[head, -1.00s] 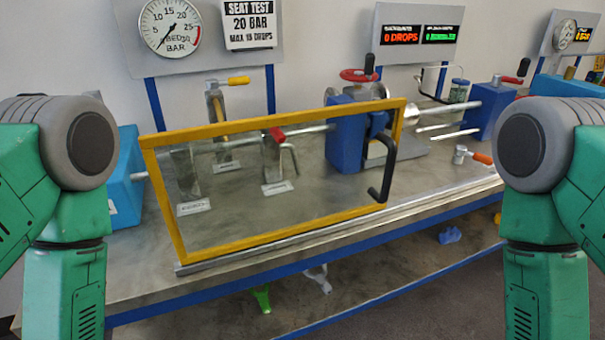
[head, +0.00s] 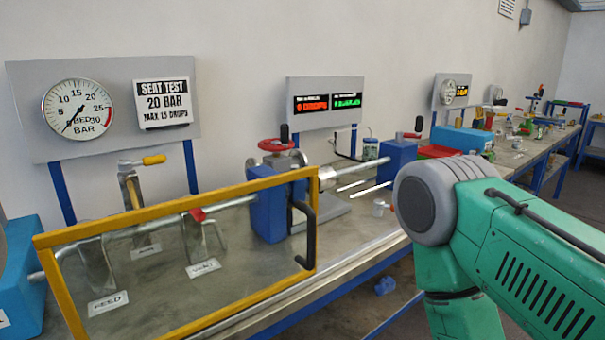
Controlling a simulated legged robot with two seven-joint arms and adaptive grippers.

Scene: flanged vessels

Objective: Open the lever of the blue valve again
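No lever in the head view can be told for certain as the blue valve's. A blue block (head: 268,212) sits mid-bench behind a yellow-framed clear guard (head: 160,212), whose black handle (head: 308,235) is at its right end. A second blue block (head: 394,163) stands further right on the bench, with a red and black lever (head: 413,132) rising above it. A yellow-handled lever (head: 152,160) and a red-topped fitting (head: 197,215) are behind or seen through the guard. Neither gripper shows; my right arm crosses the lower right.
The bench (head: 345,255) runs away to the right. A red handwheel (head: 276,145) stands behind the guard. A pressure gauge (head: 77,109) and a sign (head: 163,104) hang on a board at left.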

